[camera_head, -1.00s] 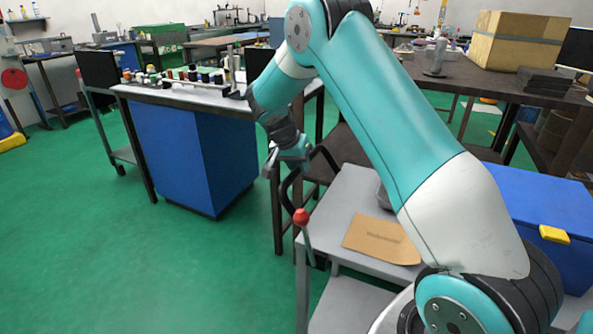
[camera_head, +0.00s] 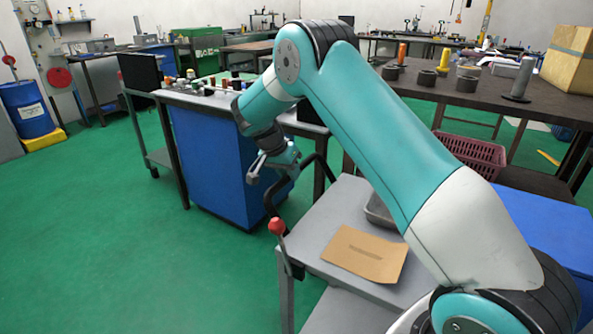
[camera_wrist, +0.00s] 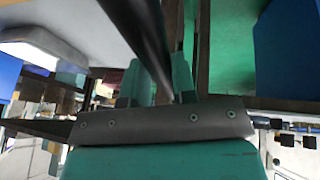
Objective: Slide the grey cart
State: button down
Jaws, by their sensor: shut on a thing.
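The grey cart (camera_head: 318,215) stands at the lower middle of the head view, left of and below my arm. Its black bent handle (camera_head: 269,203) rises at the far left corner of its top. A red-knobbed lever (camera_head: 277,226) is at its left edge. My gripper (camera_head: 268,165) is at the upper part of the handle. In the wrist view, the black handle bar (camera_wrist: 138,30) passes between the teal fingers of my gripper (camera_wrist: 162,82), which are shut on it. The arm hides part of the cart's right side.
A brown card (camera_head: 365,254) and a grey tray (camera_head: 379,211) lie on the cart. A blue box (camera_head: 548,228) is at right. A blue cabinet bench (camera_head: 225,165) stands close behind the gripper; a dark table (camera_head: 450,90) is behind. Green floor (camera_head: 110,240) at left is clear.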

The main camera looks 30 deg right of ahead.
jog(key=shift+w+a+r, duration=0.1)
jog(key=shift+w+a, duration=0.2)
jog(key=c, duration=0.9)
grip_release()
jog(key=shift+w, duration=0.1)
jog(key=shift+d, duration=0.2)
jog(key=p+v, duration=0.2)
jog(key=v, duration=1.5)
jog(key=shift+a+r, duration=0.1)
jog(key=shift+r, duration=0.05)
jog(key=s+a+r+n+t+y+p, duration=0.1)
jog(key=s+a+r+n+y, duration=0.1)
jog(key=s+a+r+n, duration=0.25)
jog(key=s+a+r+n+t+y, duration=0.1)
jog(key=s+a+n, duration=0.2)
jog(key=s+n, duration=0.4)
jog(key=s+a+n+y, duration=0.2)
jog(key=s+a, duration=0.1)
jog(key=s, duration=0.5)
jog(key=s+a+n+g+y, duration=0.1)
jog(key=s+a+n+y, duration=0.1)
jog(key=s, duration=0.7)
jog(key=s+a+f+n+g+y, duration=0.1)
jog(key=s+a+n, duration=0.3)
jog(key=s, duration=0.5)
jog(key=shift+y+p, duration=0.4)
jog(key=shift+y, duration=0.2)
